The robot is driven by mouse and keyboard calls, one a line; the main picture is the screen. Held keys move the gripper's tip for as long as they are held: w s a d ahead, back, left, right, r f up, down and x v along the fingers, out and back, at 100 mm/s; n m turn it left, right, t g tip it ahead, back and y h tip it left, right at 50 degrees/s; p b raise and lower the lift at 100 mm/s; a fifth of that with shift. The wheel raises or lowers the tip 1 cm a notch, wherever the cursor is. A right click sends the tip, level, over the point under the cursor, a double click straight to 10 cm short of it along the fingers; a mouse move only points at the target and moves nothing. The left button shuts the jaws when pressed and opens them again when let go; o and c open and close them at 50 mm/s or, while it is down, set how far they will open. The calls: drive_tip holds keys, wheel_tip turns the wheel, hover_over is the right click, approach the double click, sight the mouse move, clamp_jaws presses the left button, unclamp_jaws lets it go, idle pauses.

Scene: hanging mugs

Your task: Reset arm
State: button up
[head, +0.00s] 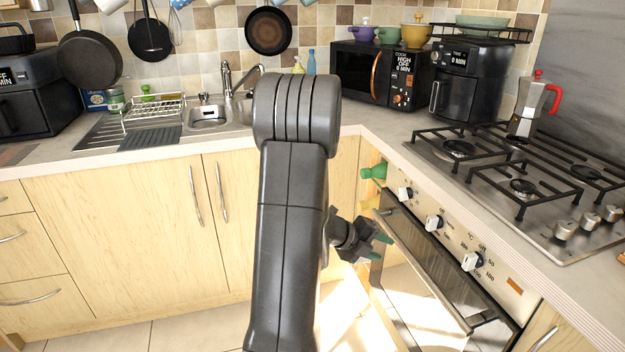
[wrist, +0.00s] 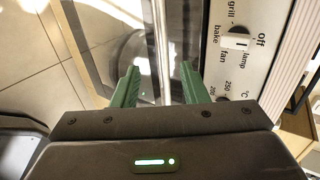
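The oven front (head: 425,265), with white knobs and a handle, lies just beyond the fingers. The wrist view shows the oven's glass and one knob (wrist: 236,42) close by. My dark arm covers the middle of the head view and hides part of the cabinets.
A gas hob (head: 525,170) with a moka pot (head: 528,108) is on the right counter. A sink (head: 208,117) and a dish rack (head: 155,108) are at the back left. Pans hang on the wall.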

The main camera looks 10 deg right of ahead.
sight(408, 259)
drive_tip(key=b+x, duration=0.2)
drive_tip(key=x, duration=1.1)
drive_tip(key=shift+b, duration=0.35)
drive_tip(key=shift+a+f+b, duration=0.15)
drive_tip(key=shift+a+b, duration=0.1)
drive_tip(key=shift+b, duration=0.1)
drive_tip(key=shift+a, duration=0.5)
